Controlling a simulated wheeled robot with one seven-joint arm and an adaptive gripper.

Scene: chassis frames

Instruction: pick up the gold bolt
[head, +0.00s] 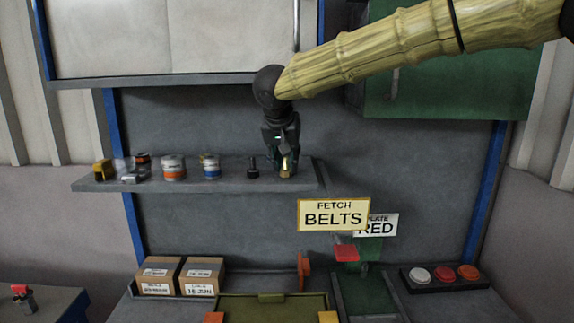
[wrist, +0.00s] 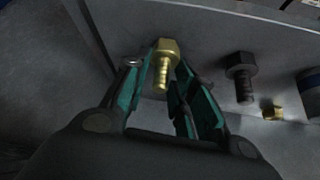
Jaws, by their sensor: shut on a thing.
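The gold bolt (head: 286,166) stands near the right end of the grey shelf (head: 215,183) in the head view. In the wrist view the gold bolt (wrist: 163,66) has its hex head towards the top and its threaded shank between the fingers. My gripper (head: 284,160) reaches down from above, its green-lined fingers closed around the bolt. It also shows in the wrist view (wrist: 165,85). Whether the bolt still touches the shelf is hard to tell.
A black bolt (head: 252,167) stands just left of the gold bolt. Cans (head: 174,168) and small parts (head: 103,170) sit further left. A cabinet (head: 180,40) hangs above. Boxes (head: 200,276), signs (head: 333,214) and buttons (head: 443,274) are below.

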